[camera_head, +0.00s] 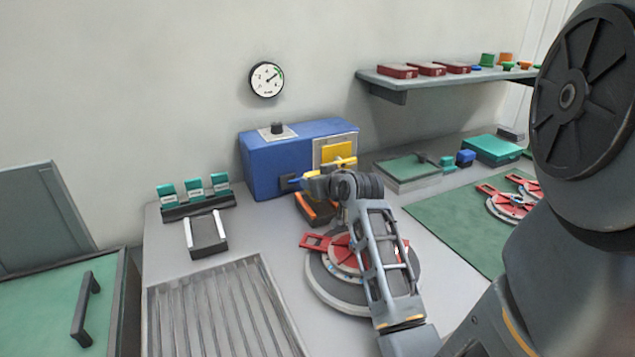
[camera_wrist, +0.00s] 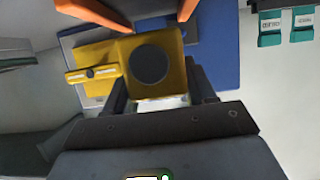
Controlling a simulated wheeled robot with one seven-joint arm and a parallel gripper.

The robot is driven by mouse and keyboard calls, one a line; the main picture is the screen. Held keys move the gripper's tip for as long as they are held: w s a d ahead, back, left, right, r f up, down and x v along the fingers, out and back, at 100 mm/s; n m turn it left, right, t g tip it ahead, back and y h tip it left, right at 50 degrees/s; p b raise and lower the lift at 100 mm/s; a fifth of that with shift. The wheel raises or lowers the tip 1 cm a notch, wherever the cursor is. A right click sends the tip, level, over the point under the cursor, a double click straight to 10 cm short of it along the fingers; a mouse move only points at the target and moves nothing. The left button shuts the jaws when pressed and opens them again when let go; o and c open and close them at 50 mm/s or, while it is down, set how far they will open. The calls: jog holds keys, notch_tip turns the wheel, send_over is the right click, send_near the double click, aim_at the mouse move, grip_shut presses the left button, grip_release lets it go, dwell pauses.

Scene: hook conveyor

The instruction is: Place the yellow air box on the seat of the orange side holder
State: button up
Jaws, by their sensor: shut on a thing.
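The yellow air box (camera_wrist: 130,62), with a round black face and a side tab, is between the two dark fingers of my gripper (camera_wrist: 156,84) in the wrist view. My gripper (camera_head: 322,185) is shut on it. In the head view the yellow air box (camera_head: 345,162) shows only in part behind my wrist. The orange side holder (camera_head: 305,208) stands on the bench in front of the blue machine, partly hidden by my gripper. Its orange prongs (camera_wrist: 187,9) show at the top of the wrist view. The gap between box and seat cannot be judged.
The blue machine (camera_head: 262,165) with a yellow panel (camera_head: 337,152) stands close behind. A round turntable with a red part (camera_head: 317,243) lies below my arm.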

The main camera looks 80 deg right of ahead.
jog(key=shift+f+b, duration=0.35)
jog(key=shift+f, duration=0.25)
jog(key=o, duration=1.3)
jog(key=shift+f, duration=0.1)
